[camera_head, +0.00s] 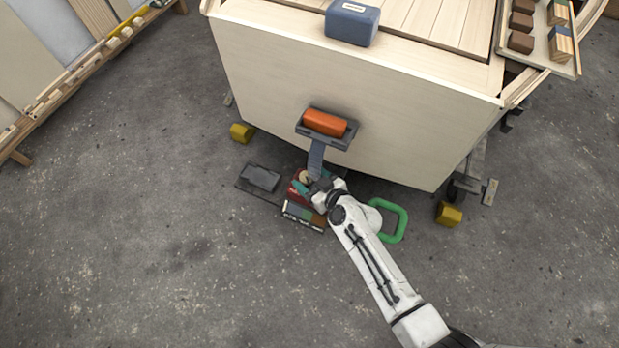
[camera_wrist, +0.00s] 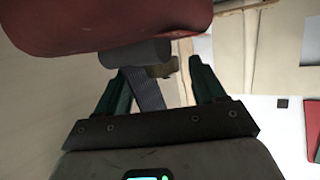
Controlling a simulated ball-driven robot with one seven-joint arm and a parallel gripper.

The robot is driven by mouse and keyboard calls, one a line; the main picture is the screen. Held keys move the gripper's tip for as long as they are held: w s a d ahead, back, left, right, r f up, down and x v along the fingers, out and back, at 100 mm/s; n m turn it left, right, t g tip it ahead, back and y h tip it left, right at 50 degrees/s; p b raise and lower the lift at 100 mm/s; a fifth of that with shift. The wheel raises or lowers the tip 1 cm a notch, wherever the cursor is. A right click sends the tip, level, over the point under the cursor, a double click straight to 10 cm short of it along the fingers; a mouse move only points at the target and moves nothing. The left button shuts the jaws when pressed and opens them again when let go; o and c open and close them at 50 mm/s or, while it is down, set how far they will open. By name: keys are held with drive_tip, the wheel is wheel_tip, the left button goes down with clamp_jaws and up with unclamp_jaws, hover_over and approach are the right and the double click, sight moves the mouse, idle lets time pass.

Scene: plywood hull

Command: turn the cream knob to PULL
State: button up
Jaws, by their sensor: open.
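A small cream round piece, which looks like the cream knob (camera_head: 305,176), shows in the head view on a low red, teal and dark unit (camera_head: 303,217) at the foot of the plywood hull. My gripper (camera_head: 317,187) is just right of it, partly hidden by my own wrist. In the wrist view my gripper (camera_wrist: 160,67) is open, with two dark green fingers apart. A dull tan piece (camera_wrist: 163,71) shows beyond and between them; I cannot tell whether it is the knob or whether anything is touched. No PULL marking is readable.
A large red rounded body (camera_wrist: 105,22) and a grey cylinder (camera_wrist: 135,53) lie close above the fingers in the wrist view. The plywood hull (camera_head: 340,95) has an orange roll (camera_head: 324,123) on a grey bracket. A green loop (camera_head: 401,222) is right of my arm.

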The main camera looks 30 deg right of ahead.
drive_tip(key=shift+w, duration=0.1)
drive_tip(key=shift+c, duration=0.2)
drive_tip(key=c, duration=1)
